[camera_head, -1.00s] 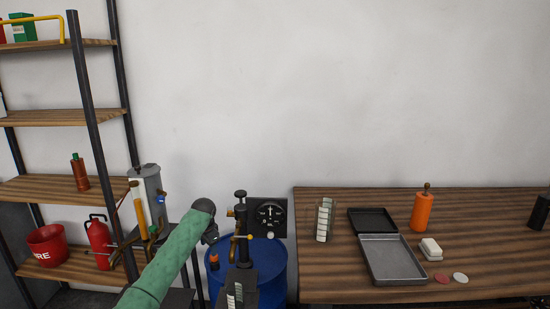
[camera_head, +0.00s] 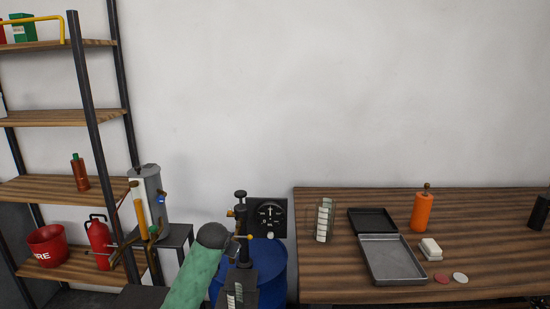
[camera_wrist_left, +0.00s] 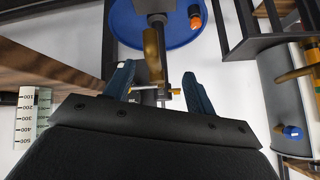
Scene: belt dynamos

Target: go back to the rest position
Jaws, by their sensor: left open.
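My left arm, in a green sleeve, rises from the bottom of the head view, its dark rounded joint beside a dark upright device (camera_head: 241,215) with brass fittings. The gripper itself cannot be made out there. In the left wrist view my left gripper (camera_wrist_left: 159,72) is open, its two dark blue fingers apart. The device's post and brass lever (camera_wrist_left: 151,50) show between and beyond the fingers, and I cannot tell if they touch. I see nothing held. My right gripper is in neither view.
A blue drum (camera_head: 270,262) and a black gauge (camera_head: 267,216) stand behind the device. A grey cylinder (camera_head: 152,190) with a blue knob is at left, near the shelf rack (camera_head: 90,110). A wooden table (camera_head: 330,270) at right carries a metal tray (camera_head: 362,258) and an orange bottle (camera_head: 421,212).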

